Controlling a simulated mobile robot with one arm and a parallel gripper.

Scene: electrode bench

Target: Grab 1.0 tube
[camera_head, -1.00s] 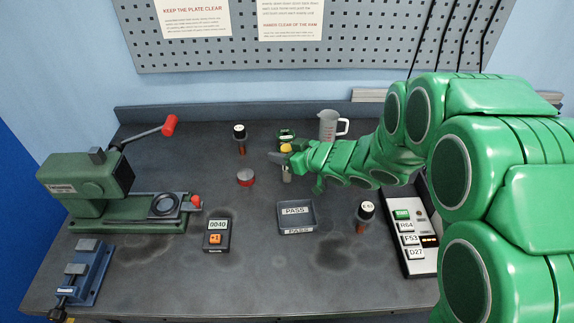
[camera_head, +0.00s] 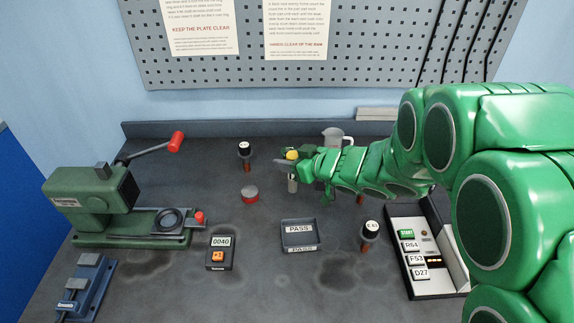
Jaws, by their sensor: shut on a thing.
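My gripper (camera_head: 291,162) is at the end of the green arm, over the back middle of the bench. Its grey fingers are shut on a slim tube (camera_head: 292,185) with a yellow top, which hangs upright and appears slightly above the bench. No label on it is readable. A black-capped tube (camera_head: 244,149) with a white label and reddish-brown body stands left of the gripper. A similar one, labelled E 63 or alike (camera_head: 370,231), stands at the front right. A reddish-brown bit below my arm (camera_head: 329,194) is mostly hidden.
A clear measuring jug (camera_head: 333,136) stands behind my arm. A green press (camera_head: 92,206) is at left, a button console (camera_head: 410,275) at right.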

